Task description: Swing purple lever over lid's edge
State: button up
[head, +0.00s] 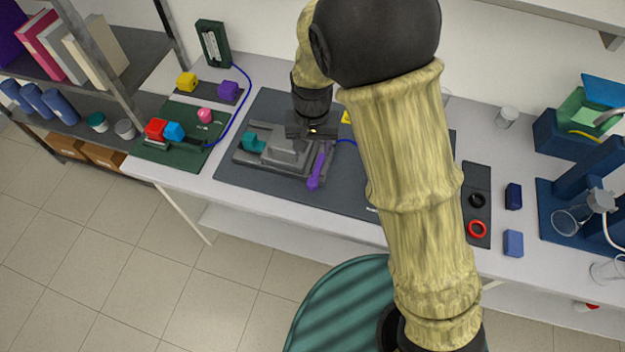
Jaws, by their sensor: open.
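The purple lever (318,167) lies at the right side of a grey rig (283,150) on a dark mat, slanting from upper right to lower left. The rig has a flat grey lid-like plate (290,155) in its middle and a teal block (251,142) at its left. My gripper (312,138) points down over the rig's back right, close to the lever's upper end. It is open. My arm hides part of the mat, and I cannot tell whether the fingers touch the lever.
A green board (183,137) with red, blue and pink knobs stands left. A dark strip with yellow and purple blocks (228,90) lies behind it. Black and red rings (477,229), blue blocks (513,242) and blue apparatus (575,180) stand right. The mat's front left (240,187) is clear.

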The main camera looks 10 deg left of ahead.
aim_at(312, 181)
notch_tip(312, 181, down, 16)
jog(key=p, duration=0.3)
jog(key=shift+f+p, duration=0.2)
jog(key=shift+p, duration=0.2)
jog(key=shift+c, duration=0.4)
grip_shut()
